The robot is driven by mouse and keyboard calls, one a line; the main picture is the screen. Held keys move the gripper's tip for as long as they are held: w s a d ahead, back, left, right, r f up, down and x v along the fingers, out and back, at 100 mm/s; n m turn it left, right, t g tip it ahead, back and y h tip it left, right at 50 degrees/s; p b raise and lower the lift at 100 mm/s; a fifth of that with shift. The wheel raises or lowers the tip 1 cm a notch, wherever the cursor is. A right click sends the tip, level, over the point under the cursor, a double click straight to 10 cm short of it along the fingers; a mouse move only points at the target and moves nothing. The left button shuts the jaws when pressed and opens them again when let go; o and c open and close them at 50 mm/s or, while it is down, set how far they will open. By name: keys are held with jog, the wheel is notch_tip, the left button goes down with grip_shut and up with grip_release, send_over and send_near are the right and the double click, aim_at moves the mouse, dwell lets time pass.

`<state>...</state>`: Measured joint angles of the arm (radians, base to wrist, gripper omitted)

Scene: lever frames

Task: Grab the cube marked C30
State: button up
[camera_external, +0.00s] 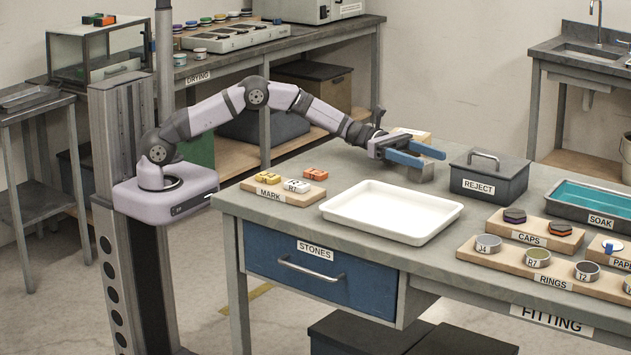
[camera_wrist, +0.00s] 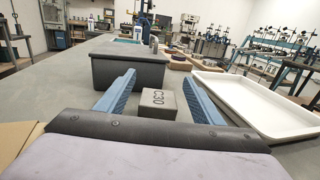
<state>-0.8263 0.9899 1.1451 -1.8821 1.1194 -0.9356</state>
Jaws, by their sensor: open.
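The cube marked C30 (camera_wrist: 158,105) is a small grey block on the table, with its marking facing up toward me in the wrist view. My gripper (camera_wrist: 159,77) is open, with one blue finger on each side of the cube and a gap showing at both sides. In the external view my gripper (camera_external: 434,160) is low over the far side of the table. The grey cube (camera_external: 426,174) shows there just below the blue fingers, partly hidden by them.
The dark REJECT box (camera_external: 489,185) stands close by, beyond the left finger in the wrist view (camera_wrist: 128,72). A white tray (camera_external: 391,211) lies on the other side. The MARK board (camera_external: 283,190) holds several small blocks. A cardboard-coloured item (camera_wrist: 18,140) lies at the wrist view's lower left.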

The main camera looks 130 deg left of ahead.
aim_at(429, 164)
jog(key=shift+f, duration=0.95)
jog(key=shift+x, duration=1)
jog(key=shift+w+d+r, duration=0.1)
jog(key=shift+w+r, duration=0.1)
jog(key=shift+w, duration=0.3)
jog(key=c, duration=1.3)
